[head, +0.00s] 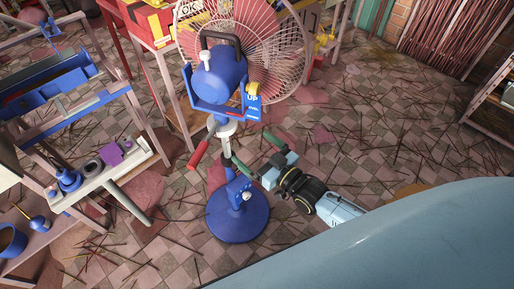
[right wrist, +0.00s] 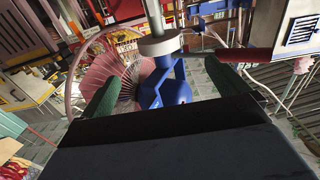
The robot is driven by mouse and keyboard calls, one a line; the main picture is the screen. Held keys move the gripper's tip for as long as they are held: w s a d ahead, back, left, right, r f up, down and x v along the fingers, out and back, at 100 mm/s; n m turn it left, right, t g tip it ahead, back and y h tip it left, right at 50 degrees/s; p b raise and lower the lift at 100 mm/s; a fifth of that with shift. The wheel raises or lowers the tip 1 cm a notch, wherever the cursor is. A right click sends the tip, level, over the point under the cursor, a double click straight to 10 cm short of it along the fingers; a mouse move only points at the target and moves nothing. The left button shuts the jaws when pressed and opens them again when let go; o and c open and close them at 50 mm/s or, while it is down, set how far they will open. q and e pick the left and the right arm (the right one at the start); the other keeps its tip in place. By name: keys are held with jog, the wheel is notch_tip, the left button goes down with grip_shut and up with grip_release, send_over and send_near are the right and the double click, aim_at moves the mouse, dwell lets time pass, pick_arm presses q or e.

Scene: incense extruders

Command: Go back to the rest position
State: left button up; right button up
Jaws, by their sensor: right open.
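A blue pedestal fan (head: 222,78) with a wire cage stands on a round blue base (head: 238,217), with a pale pole and a red handle (head: 199,154) at its collar. My right gripper (head: 255,151) is open, its two green fingers apart, just right of the fan's pole. In the right wrist view, the gripper (right wrist: 166,88) has nothing between its fingertips that it grips. The pole (right wrist: 160,40) and blue stand part (right wrist: 170,92) show between and beyond the fingers. I cannot tell whether a finger touches the stand. My left gripper is out of view.
A workbench (head: 95,180) with a blue funnel-like part and a long grey rod stands at left. A red table with boxes (head: 150,22) stands behind the fan. A shelf (head: 492,100) stands at far right.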

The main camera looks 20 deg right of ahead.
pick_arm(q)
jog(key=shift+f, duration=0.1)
pick_arm(e)
jog(key=shift+s, duration=0.15)
dwell(0.3)
